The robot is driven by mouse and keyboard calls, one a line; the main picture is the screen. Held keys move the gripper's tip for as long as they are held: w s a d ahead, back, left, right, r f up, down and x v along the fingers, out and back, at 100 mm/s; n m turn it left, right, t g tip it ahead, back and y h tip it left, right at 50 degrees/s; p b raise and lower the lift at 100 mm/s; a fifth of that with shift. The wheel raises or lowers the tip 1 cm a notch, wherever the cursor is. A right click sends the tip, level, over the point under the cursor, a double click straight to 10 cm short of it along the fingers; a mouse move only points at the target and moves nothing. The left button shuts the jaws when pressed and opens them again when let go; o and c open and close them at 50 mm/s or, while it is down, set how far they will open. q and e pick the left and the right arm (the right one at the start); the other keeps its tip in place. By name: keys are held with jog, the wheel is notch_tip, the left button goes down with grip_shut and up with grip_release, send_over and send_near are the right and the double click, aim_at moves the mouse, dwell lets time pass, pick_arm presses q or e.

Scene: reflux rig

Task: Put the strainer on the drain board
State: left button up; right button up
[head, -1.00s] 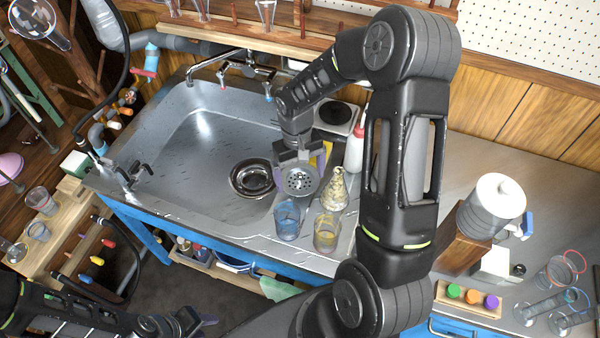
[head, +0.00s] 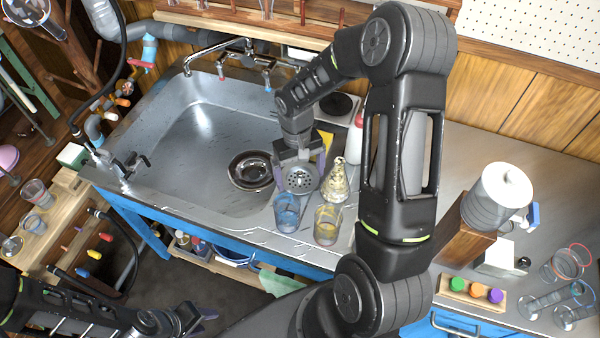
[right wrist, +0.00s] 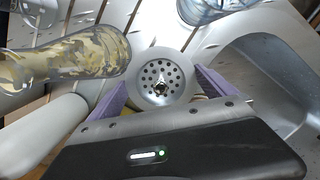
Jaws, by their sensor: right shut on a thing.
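The strainer (head: 300,179) is a round grey metal disc with holes. It also shows in the right wrist view (right wrist: 161,77), between the purple fingers. My right gripper (head: 299,172) is shut on it, over the ribbed drain board (head: 268,236) just right of the basin; whether the strainer touches the board I cannot tell. In the right wrist view the grooved board (right wrist: 125,12) lies behind it. My left gripper (head: 196,318) is at the bottom left, away from the counter; its fingers are too small to judge.
A blue-tinted glass (head: 288,212), a yellow-tinted glass (head: 327,226) and a flask with yellowish flakes (head: 335,182) stand close to the strainer. A white bottle with a red top (head: 356,135) is behind. The sink basin (head: 205,140) with its round drain (head: 250,171) is left.

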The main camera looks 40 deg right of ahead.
aim_at(298, 171)
jog(key=shift+f+b, duration=0.35)
jog(key=shift+f, duration=0.1)
jog(key=o, duration=1.1)
jog(key=shift+o, duration=0.2)
jog(key=shift+r, duration=0.15)
jog(key=r, duration=0.5)
jog(key=w+r, duration=0.1)
jog(key=r, duration=0.1)
jog(key=shift+r, duration=0.25)
